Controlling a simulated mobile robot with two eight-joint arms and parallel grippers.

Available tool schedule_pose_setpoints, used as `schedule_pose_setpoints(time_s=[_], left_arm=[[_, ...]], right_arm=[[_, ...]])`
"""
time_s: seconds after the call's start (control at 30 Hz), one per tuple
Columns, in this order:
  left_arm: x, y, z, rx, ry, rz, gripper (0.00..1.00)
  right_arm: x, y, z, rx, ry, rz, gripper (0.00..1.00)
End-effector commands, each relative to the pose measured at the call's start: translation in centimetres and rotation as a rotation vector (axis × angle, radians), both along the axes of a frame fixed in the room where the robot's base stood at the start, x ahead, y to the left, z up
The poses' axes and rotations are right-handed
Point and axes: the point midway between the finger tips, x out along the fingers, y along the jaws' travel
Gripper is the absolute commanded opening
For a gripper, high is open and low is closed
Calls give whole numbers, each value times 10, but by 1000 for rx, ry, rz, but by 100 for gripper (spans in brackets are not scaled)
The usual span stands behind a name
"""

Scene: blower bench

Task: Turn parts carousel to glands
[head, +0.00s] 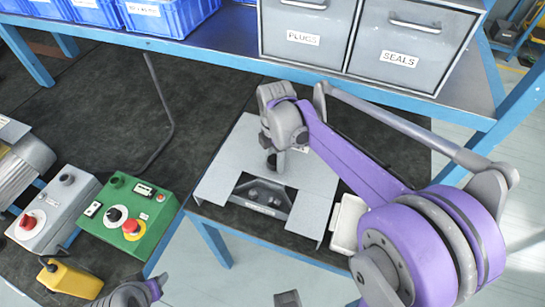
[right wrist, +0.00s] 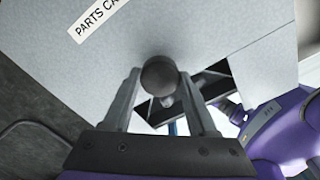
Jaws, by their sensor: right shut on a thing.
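The parts carousel (head: 225,178) is a flat grey cover on the bench with a cut-out window (head: 265,192) at its near side. Dark metal parts show in the window, above a small label too small to read. In the right wrist view the carousel's top (right wrist: 220,30) carries a label beginning "PARTS CA". My right gripper (head: 273,160) is over the cover, and its fingers (right wrist: 160,88) are shut on a round dark knob (right wrist: 159,74) that stands up from it. My arm and wrist hide part of the cover's far side.
Grey drawers marked PLUGS (head: 303,38) and SEALS (head: 400,58) and blue bins (head: 165,18) stand on the shelf behind. A green control box (head: 128,212) with a red knob, a grey box (head: 52,212) and a yellow device (head: 70,280) are at left. A pale tray (head: 347,222) sits right of the carousel.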

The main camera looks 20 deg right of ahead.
Motion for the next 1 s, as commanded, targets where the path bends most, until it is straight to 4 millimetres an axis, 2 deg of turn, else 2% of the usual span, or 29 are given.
schedule_pose_setpoints(time_s=[0.3, 0.33, 0.47, 0.8, 0.87, 1.0], left_arm=[[0, 0, 0, 0, 0, 0, 50], [0, 0, 0, 0, 0, 0, 50], [0, 0, 0, 0, 0, 0, 50], [0, 0, 0, 0, 0, 0, 50], [0, 0, 1, 0, 0, 0, 50], [1, 0, 4, 0, -1, 0, 50]], right_arm=[[0, 0, 0, 0, -1, -1, 0], [0, 0, 0, 0, -1, -1, 64], [0, 0, 0, 0, -1, -1, 87], [0, 0, 3, 0, 0, -1, 88], [0, 0, 8, 0, 0, -1, 88], [0, 0, 31, 0, -1, -1, 88]])
